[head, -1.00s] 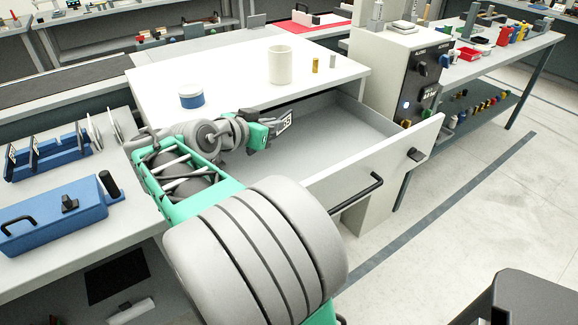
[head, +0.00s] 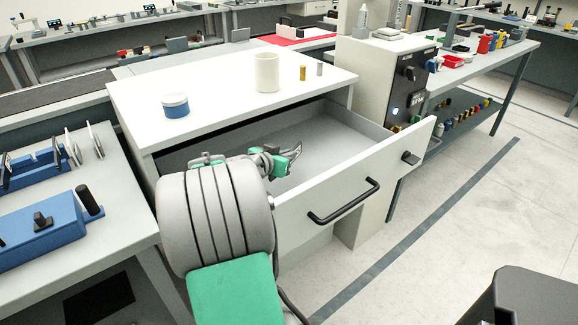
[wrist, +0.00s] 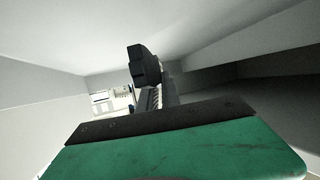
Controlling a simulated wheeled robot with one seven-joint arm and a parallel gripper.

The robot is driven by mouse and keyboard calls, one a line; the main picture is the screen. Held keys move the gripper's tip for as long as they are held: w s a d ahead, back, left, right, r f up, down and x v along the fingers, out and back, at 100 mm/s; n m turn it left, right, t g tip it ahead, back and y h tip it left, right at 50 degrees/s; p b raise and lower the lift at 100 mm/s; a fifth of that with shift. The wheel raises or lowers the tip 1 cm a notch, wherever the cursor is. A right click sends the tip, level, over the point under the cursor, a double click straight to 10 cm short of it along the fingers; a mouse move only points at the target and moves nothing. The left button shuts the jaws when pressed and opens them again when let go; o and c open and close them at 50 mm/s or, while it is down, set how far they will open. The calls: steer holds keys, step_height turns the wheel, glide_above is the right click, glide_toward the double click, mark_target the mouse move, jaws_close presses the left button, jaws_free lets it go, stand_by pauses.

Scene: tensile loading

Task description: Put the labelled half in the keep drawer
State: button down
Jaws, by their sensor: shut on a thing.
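The drawer (head: 403,150) is pulled open below the white worktop, with a pale, empty-looking floor. My gripper (head: 291,152) is inside the drawer opening, above its floor near the left end, shut on a small grey piece that I take to be the labelled half (head: 297,151). The label cannot be read now. In the wrist view, a dark finger (wrist: 144,66) stands beyond my green gripper body, and a small white and dark patch shows beside it. Most of the held piece is hidden. I cannot tell whether it touches the floor.
On the worktop (head: 215,90) stand a blue and white tub (head: 175,106), a white cup (head: 267,72), a brass cylinder (head: 303,73) and a grey cylinder (head: 320,69). A control cabinet (head: 370,80) is behind right. A blue fixture (head: 45,228) sits on the left bench.

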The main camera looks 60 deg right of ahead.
steer(key=shift+d+f, duration=0.25)
steer(key=shift+f, duration=0.8)
steer(key=shift+d+f, duration=0.25)
steer(key=shift+f, duration=0.75)
steer(key=c, duration=1.6)
jaws_free()
steer(key=shift+s, duration=0.1)
steer(key=shift+o, duration=0.2)
steer(key=shift+a+r, duration=0.2)
steer(key=shift+a, duration=0.1)
steer(key=v, duration=1.1)
steer(key=shift+a, duration=0.25)
